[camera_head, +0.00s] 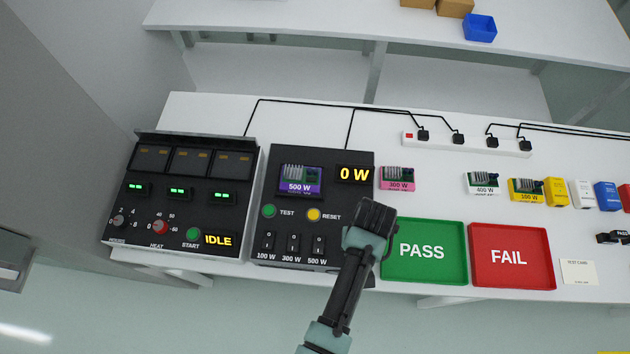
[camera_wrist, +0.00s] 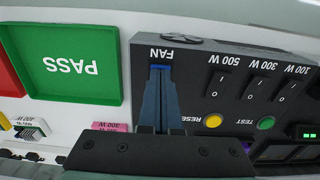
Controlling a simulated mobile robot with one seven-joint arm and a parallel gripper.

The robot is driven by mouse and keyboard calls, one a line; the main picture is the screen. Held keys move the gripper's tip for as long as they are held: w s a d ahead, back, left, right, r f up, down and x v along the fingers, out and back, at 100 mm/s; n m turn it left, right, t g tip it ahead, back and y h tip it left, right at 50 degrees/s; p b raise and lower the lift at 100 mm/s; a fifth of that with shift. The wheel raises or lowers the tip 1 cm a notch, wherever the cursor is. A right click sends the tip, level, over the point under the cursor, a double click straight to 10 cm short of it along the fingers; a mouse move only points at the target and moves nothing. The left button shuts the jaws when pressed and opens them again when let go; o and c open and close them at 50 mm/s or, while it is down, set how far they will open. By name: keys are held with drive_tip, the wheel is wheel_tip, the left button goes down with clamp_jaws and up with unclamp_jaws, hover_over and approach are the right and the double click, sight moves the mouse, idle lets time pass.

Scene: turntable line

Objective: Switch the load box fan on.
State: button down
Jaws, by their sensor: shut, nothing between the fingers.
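The black load box (camera_head: 340,239) stands on the white bench with a "0 W" display (camera_head: 354,174). Its 100 W, 300 W and 500 W rocker switches (camera_head: 293,244) line its front. In the wrist view, the load box (camera_wrist: 193,62) shows upside down, with the FAN label (camera_wrist: 166,52) near its edge. My gripper (camera_head: 370,218) is over the box's right front corner in the head view. In the wrist view, my gripper (camera_wrist: 159,72) is shut and empty, its tips right at the FAN label. They hide the fan switch, so its position and any contact cannot be told.
A purple 500 W board (camera_head: 300,180) sits on the load box. A black heating station (camera_head: 150,190) showing IDLE stands left. The green PASS tray (camera_head: 425,278) and red FAIL tray (camera_head: 512,281) lie right. Several boards and a power strip (camera_head: 470,145) are behind.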

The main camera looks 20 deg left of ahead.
wheel_tip(320, 180, up, 7)
drive_tip(key=p, duration=0.7)
idle(0.3)
drive_tip(key=shift+f, duration=0.1)
idle(0.4)
